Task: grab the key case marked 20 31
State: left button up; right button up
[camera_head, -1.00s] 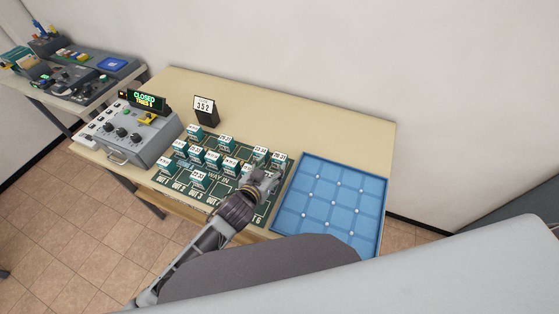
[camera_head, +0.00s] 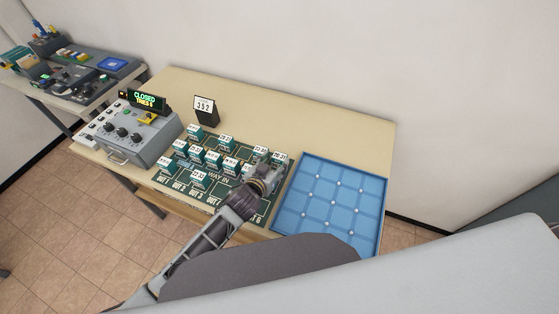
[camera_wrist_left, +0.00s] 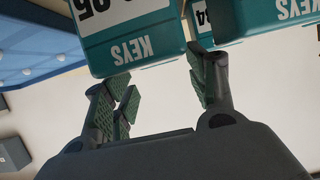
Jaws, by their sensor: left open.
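Several teal key cases with white number labels stand on a dark green mat (camera_head: 232,202) on the table. The labels are too small to tell surely which case is marked 20 31. My left gripper (camera_head: 270,170) is open at the mat's right end, close to the rightmost case (camera_head: 281,157) and another case (camera_head: 261,149) behind it. In the left wrist view my open fingers (camera_wrist_left: 163,95) point at upside-down cases marked KEYS: a near one (camera_wrist_left: 130,45) and another to the right (camera_wrist_left: 270,18). Their full numbers are cut off. My right gripper is out of view.
A blue tray (camera_head: 378,200) with a grid and white studs lies right of the mat. A grey control box (camera_head: 132,135) with a CLOSED display stands left. A dark sign reading 352 (camera_head: 205,108) stands behind the cases.

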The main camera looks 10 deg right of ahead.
aim_at(280, 155)
pick_arm(q)
jog(key=shift+x, duration=1.65)
jog(key=shift+r, duration=0.1)
jog(key=c, duration=0.8)
jog(key=shift+r, duration=0.15)
jog(key=shift+c, duration=0.2)
notch_tip(280, 155, up, 10)
